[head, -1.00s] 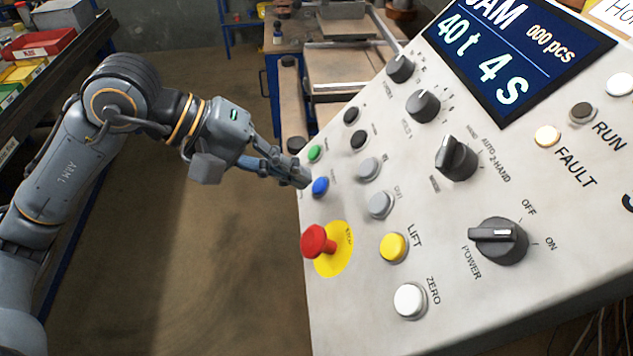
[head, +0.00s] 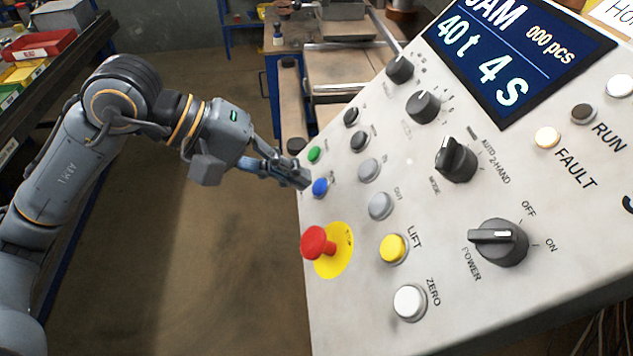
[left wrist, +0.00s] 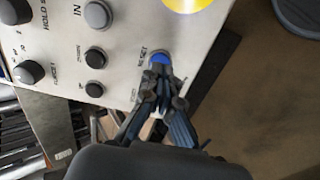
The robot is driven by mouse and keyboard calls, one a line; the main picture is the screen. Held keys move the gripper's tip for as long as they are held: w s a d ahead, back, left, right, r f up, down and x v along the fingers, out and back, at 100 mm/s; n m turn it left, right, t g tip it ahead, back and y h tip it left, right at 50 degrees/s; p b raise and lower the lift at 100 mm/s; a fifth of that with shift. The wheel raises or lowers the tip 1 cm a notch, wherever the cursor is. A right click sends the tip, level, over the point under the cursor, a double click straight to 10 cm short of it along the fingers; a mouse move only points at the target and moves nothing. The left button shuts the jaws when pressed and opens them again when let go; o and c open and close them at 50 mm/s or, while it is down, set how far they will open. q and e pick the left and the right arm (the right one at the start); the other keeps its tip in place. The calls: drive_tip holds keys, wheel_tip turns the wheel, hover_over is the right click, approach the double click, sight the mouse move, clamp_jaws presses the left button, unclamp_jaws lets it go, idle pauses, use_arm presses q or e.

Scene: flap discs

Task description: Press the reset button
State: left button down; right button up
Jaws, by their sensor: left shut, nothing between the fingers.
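The blue reset button (head: 320,187) sits near the left edge of the grey control panel (head: 345,270), between a green button and the red stop knob. In the left wrist view the blue button (left wrist: 159,58) shows beside the label RESET. My left gripper (head: 305,179) is shut and empty, its fingertips at the upper left of the blue button. In the left wrist view the fingertips (left wrist: 161,70) overlap the button's lower edge. I cannot tell whether they touch it. My right gripper is not in view.
A red mushroom knob (head: 318,243) on a yellow disc lies just below the blue button. A green button (head: 314,154) is just above. Grey buttons (head: 380,206), a yellow LIFT button (head: 393,248) and dark rotary knobs are to the right. Open floor lies left of the panel.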

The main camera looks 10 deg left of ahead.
use_arm(q)
drive_tip(key=shift+b+x, duration=0.65)
drive_tip(key=shift+x, duration=0.35)
drive_tip(key=shift+f+b, duration=0.1)
drive_tip(key=shift+b, duration=0.4)
idle(0.8)
drive_tip(key=v, duration=0.8)
idle(0.7)
drive_tip(key=shift+d, duration=0.1)
